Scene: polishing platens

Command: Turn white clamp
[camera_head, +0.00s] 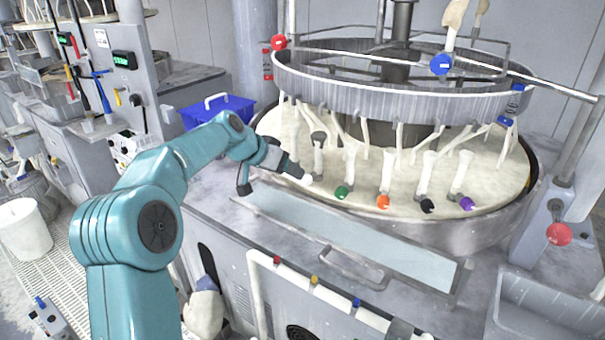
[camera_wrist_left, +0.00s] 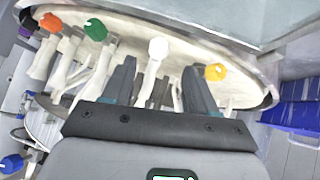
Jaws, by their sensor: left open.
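The white clamp, a pale rod with a round white knob, stands at the front edge of the cream platen (camera_head: 480,175). In the head view its knob (camera_head: 306,178) shows just past the tip of my left gripper (camera_head: 292,168). In the left wrist view the white knob (camera_wrist_left: 158,48) lies between the two dark fingers of my left gripper (camera_wrist_left: 157,75). These fingers are open, with a gap on either side of the clamp; I cannot tell how far the knob lies beyond the tips. My right gripper is not in view.
The green (camera_head: 342,191), orange (camera_head: 383,201), black (camera_head: 427,205) and purple (camera_head: 466,203) clamps stand to the right. A yellow clamp (camera_wrist_left: 215,72) stands close beside one finger in the wrist view. A metal ring (camera_head: 400,95) hangs above the platen. A blue bin (camera_head: 215,110) stands behind my arm.

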